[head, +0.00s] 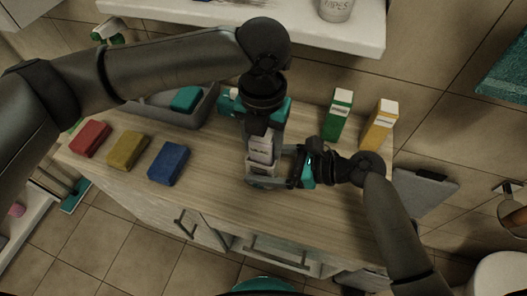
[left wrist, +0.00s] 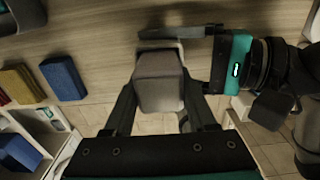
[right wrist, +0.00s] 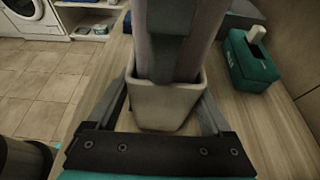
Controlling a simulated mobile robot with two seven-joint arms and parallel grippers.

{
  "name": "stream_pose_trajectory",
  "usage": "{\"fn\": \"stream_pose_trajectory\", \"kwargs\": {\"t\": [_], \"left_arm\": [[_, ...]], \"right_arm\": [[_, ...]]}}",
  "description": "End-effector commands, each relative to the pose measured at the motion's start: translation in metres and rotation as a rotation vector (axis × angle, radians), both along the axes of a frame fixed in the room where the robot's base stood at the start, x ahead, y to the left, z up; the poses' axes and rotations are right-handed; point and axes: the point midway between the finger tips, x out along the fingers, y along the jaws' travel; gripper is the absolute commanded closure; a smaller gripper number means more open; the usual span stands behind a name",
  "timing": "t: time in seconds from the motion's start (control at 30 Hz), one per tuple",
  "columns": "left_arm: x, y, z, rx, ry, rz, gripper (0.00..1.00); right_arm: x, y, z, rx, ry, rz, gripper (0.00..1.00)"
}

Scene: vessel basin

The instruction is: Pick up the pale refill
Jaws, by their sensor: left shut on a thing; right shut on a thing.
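The refill fills the space between the fingers in the left wrist view (left wrist: 160,82). A pale open-topped vessel (right wrist: 165,106) is directly below it. My right gripper (right wrist: 164,108) is shut on this vessel from the side; it also shows in the head view (head: 288,167). The left fingers hide much of the refill, and I cannot tell how deep its lower end sits.
Red (head: 90,139), yellow (head: 128,150) and blue (head: 169,164) blocks lie on the counter's left. A grey basin (head: 203,108) holds a teal block (head: 186,98). Green (head: 339,116) and yellow-orange (head: 380,125) cartons stand behind right.

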Motion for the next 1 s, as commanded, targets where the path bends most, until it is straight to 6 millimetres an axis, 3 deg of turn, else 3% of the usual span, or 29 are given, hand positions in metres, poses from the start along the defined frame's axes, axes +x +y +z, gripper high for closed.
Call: {"fn": "stream_pose_trajectory", "kwargs": {"t": [0.27, 0.43, 0.8, 1.0], "left_arm": [[0.0, 0.0, 0.002, 0.0, -0.001, 0.0, 0.97], [0.001, -0.001, 0.02, -0.003, -0.004, 0.001, 0.97], [0.001, -0.001, 0.117, -0.002, -0.006, -0.001, 0.97], [0.0, -0.001, 0.158, -0.002, -0.003, 0.0, 0.97]], "right_arm": [[0.0, -0.001, -0.001, -0.003, 0.001, 0.0, 0.78], [0.0, -0.001, -0.001, -0.004, 0.001, 0.0, 0.78], [0.0, -0.001, -0.001, -0.004, 0.001, 0.0, 0.78], [0.0, -0.001, -0.002, -0.004, 0.001, 0.0, 0.78]]}}
